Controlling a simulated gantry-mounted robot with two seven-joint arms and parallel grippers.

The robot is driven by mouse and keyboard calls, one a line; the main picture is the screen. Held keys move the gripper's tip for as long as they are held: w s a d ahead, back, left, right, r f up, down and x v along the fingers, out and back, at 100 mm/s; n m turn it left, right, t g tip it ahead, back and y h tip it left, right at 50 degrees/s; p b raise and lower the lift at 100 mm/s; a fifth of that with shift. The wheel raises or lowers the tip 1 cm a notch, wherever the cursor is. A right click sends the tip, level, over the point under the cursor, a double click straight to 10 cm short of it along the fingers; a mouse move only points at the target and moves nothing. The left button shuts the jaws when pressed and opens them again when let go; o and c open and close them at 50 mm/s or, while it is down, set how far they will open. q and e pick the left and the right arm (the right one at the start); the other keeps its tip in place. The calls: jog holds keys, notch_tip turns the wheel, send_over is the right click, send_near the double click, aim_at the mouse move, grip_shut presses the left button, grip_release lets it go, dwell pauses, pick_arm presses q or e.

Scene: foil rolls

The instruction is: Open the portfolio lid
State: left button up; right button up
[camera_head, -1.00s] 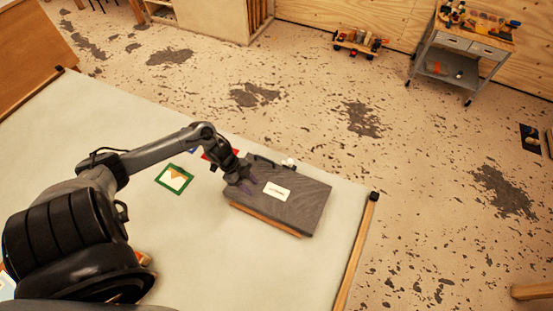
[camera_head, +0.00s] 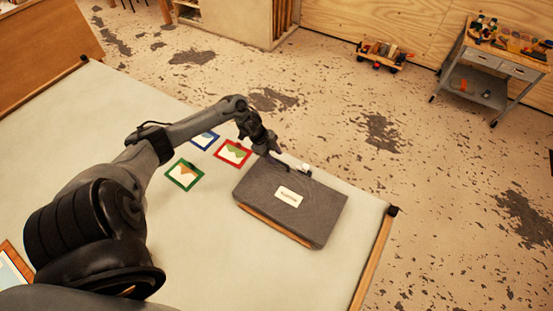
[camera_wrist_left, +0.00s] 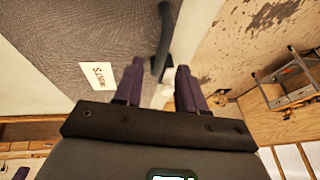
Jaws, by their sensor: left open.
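The portfolio (camera_head: 310,218) is a dark grey, flat case with a white label (camera_head: 289,196), lying closed on the pale table. A black handle (camera_wrist_left: 165,35) shows at its edge in the left wrist view. My left gripper (camera_head: 270,151) is at the portfolio's back edge, by the handle. In the left wrist view my left gripper (camera_wrist_left: 160,67) has its two purple fingers spread, with the handle's near end appearing between the fingertips. I cannot tell whether they touch it. My right gripper is not in view.
Cards framed in green (camera_head: 184,174), red (camera_head: 233,153) and blue (camera_head: 204,140) lie left of the portfolio. A small white object (camera_head: 305,168) is at its back edge. The table's right edge (camera_head: 373,258) is close by. A cart (camera_head: 482,70) stands far off.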

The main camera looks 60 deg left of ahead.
pick_arm(q)
jog(key=shift+x, duration=1.25)
grip_shut()
